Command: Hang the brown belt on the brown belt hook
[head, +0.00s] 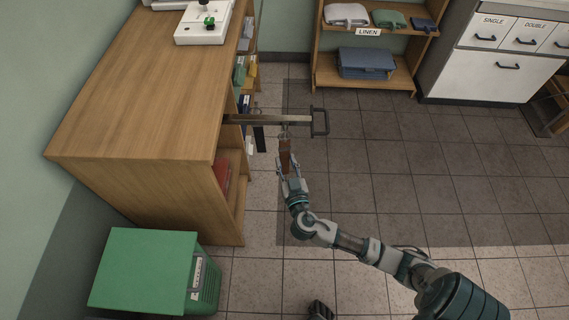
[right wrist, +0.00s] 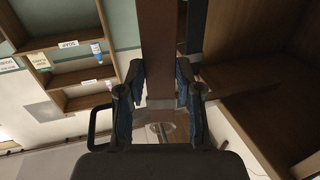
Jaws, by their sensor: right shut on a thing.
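My right gripper (head: 288,180) is shut on the brown belt (head: 285,155), beside the right end of the wooden counter. The belt runs up from the fingers towards a pull-out rail (head: 262,119) that juts from the counter. In the right wrist view the belt (right wrist: 157,45) is a flat brown band between the two fingers of the right gripper (right wrist: 160,95). A small metal piece (head: 284,127) shows at the rail above the belt. I cannot tell whether it is the brown belt hook or whether the belt touches it.
A black handle (head: 320,122) stands at the rail's right end. A dark strap (head: 260,139) hangs from the rail left of the belt. The wooden counter (head: 140,90) and green bin (head: 145,270) are on the left. The tiled floor to the right is clear.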

